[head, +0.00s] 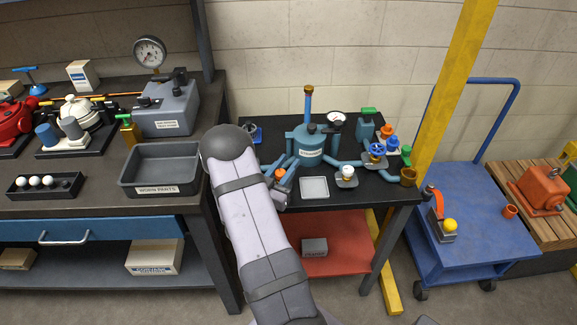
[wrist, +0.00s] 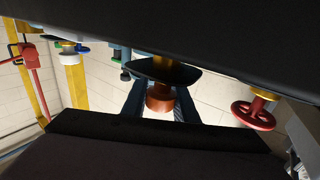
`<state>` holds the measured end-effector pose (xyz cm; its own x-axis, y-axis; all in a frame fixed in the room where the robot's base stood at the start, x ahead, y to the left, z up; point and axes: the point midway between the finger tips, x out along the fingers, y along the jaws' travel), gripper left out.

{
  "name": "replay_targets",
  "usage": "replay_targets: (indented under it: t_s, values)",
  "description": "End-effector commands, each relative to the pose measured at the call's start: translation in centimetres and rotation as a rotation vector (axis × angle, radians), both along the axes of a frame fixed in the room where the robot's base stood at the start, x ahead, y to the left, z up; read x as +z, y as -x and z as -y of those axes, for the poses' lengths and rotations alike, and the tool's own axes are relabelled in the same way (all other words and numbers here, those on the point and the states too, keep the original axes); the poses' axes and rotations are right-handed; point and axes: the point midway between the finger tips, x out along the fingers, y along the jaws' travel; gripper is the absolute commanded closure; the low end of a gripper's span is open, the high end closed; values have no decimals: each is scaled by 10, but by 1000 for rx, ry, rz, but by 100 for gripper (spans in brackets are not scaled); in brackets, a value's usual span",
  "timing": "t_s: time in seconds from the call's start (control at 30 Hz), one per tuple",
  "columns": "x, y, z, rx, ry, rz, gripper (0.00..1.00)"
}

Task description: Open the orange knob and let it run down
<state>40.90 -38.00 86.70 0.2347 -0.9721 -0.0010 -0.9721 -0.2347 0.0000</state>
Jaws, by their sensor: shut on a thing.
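The orange knob (wrist: 160,98) is at the middle of the wrist view, a small copper-orange cylinder below a dark flared part. My gripper (wrist: 161,105) is shut on it, with a dark finger on each side. In the head view my gripper (head: 283,188) is at the left side of the blue tank (head: 306,143), and a bit of the orange knob (head: 280,173) shows there. My arm hides much of this spot. I cannot tell how far the knob is turned.
Several valves, one with a blue handwheel (head: 376,149), crowd the table's right side. A worn-parts bin (head: 160,187) stands left of my arm. A yellow post (head: 452,90) rises at the right.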

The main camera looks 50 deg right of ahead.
Motion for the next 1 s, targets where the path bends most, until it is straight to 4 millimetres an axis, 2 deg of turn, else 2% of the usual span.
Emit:
replay_targets:
  t_s: [1.0]
  values:
    - [-1, -23, -17, 863, 4, 0, 96]
